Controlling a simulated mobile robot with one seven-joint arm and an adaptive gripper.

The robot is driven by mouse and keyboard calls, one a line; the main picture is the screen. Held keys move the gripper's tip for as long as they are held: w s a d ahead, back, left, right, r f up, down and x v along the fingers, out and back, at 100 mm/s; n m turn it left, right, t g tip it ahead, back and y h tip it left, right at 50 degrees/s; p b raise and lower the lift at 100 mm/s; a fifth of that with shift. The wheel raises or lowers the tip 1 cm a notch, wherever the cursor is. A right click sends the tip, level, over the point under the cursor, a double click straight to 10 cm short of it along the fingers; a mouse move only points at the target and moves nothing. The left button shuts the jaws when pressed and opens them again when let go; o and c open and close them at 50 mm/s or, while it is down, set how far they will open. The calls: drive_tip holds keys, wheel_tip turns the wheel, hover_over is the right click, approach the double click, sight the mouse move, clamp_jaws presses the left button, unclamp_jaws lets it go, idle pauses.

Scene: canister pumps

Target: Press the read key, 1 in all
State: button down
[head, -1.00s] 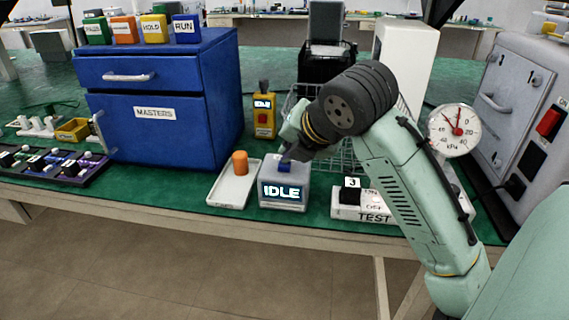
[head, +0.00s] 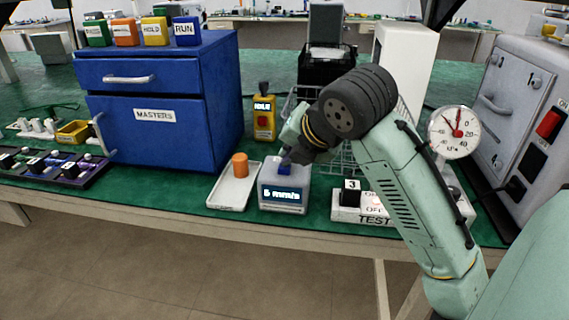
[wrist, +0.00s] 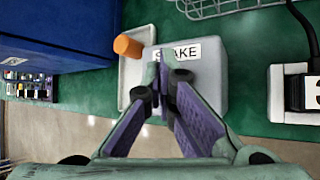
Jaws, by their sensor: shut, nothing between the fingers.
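A small grey box (head: 272,205) stands at the bench's front edge with a lit display (head: 284,196) that appears to read "5 mm/s". A blue key (head: 285,169) sits on its top. My gripper (head: 288,158) is shut and empty, its tips right at or just above the blue key; I cannot tell whether they touch. In the wrist view my gripper (wrist: 161,58) points at the top of the grey box (wrist: 208,78). A label there ends in "AKE", its start covered by the fingers. The fingers hide the key in that view.
A white tray (head: 226,194) with an orange cylinder (head: 240,165) stands close left of the box. A yellow device (head: 263,122) and a wire basket are behind. A white "TEST" switch block (head: 352,212) is to the right, and a blue "MASTERS" cabinet (head: 160,140) at left.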

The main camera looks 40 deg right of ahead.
drive_tip(key=shift+r+p, duration=0.4)
drive_tip(key=shift+r, duration=0.35)
drive_tip(key=shift+r+p, duration=1.9)
drive_tip(key=shift+r, duration=0.65)
